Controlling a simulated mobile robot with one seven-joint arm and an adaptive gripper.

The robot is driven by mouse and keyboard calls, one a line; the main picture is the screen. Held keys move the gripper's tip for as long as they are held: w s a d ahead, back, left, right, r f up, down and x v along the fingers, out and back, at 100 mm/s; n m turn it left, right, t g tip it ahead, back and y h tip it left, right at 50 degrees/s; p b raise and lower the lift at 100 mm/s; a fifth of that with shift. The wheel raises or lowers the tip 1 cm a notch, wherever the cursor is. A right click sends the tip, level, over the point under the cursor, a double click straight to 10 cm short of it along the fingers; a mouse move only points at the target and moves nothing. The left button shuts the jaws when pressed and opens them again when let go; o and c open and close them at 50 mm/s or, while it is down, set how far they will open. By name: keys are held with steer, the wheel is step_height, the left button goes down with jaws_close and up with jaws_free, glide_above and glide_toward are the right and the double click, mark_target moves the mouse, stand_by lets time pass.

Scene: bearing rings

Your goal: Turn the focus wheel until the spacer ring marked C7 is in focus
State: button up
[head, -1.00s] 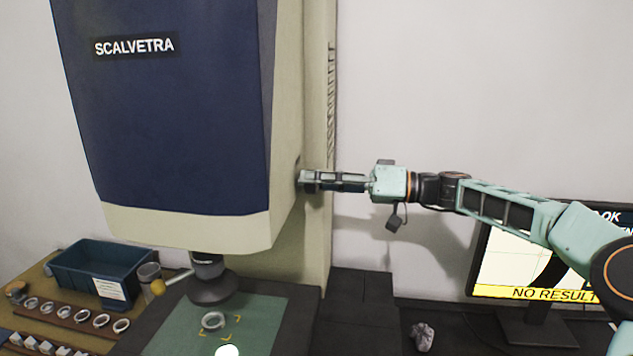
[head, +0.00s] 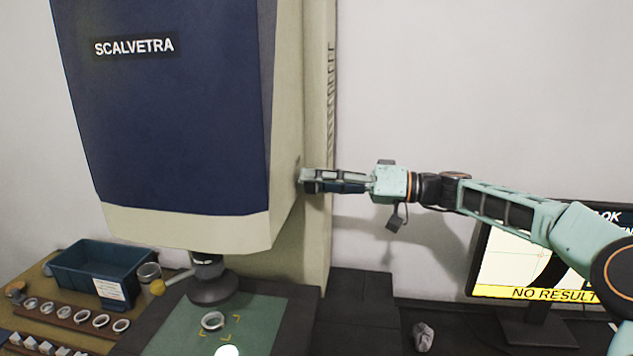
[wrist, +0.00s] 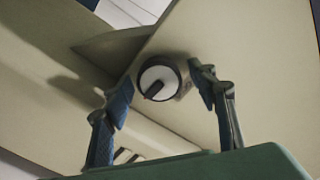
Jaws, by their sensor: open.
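The focus wheel (wrist: 158,79) is a dark-rimmed knob with a white face and a black pointer, on the machine's beige side. In the wrist view my gripper (wrist: 161,82) is open, one finger on each side of the wheel; I cannot tell whether either finger touches it. In the head view my gripper (head: 306,181) is at the machine's right side and hides the wheel. A metal spacer ring (head: 213,321) lies on the green stage (head: 262,335) under the lens (head: 211,283). Its marking is too small to read.
The machine (head: 180,130) is labelled SCALVETRA. A monitor (head: 520,270) at right reads "NO RESULT" on a yellow strip. A blue bin (head: 92,270) and a rack of several rings (head: 62,312) are at left. A crumpled grey thing (head: 423,336) lies on the bench.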

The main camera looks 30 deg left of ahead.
steer(key=v, duration=1.2)
steer(key=shift+s, duration=0.1)
stand_by(0.5)
